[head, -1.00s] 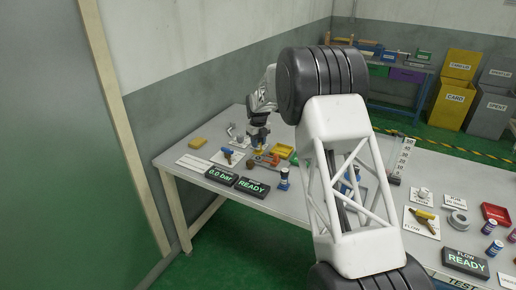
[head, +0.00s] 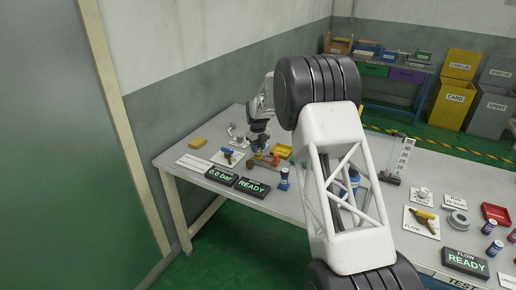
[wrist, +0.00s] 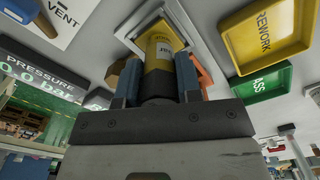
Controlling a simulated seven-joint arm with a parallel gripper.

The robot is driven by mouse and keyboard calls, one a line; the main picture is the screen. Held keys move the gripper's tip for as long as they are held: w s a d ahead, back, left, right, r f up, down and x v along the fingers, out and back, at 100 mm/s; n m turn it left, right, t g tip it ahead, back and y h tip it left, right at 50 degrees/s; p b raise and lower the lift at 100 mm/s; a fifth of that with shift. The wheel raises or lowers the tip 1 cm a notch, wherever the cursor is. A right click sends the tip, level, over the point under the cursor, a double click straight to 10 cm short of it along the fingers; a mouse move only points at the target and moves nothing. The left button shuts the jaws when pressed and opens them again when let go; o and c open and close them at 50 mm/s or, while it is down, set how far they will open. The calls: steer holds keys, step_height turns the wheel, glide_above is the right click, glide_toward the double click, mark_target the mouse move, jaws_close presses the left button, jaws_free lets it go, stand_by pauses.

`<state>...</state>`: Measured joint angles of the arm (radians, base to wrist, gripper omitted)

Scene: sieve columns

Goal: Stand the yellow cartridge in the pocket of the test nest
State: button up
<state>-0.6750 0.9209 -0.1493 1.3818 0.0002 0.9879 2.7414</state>
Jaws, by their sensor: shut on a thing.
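In the wrist view my gripper (wrist: 157,82) is shut on the yellow cartridge (wrist: 160,48), with a blue finger on each side.
Beside the nest in the wrist view are a yellow REWORK tray (wrist: 240,65), a green PASS tray (wrist: 240,97) and an orange part (wrist: 203,72). In the head view, the pressure display (head: 220,175) and READY display (head: 252,187) stand near the front edge.

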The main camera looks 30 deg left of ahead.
steer(key=shift+f, duration=0.2)
steer(key=o, duration=1.1)
step_height(320, 180, up, 12)
steer(key=shift+r, duration=0.15)
stand_by(1.1)
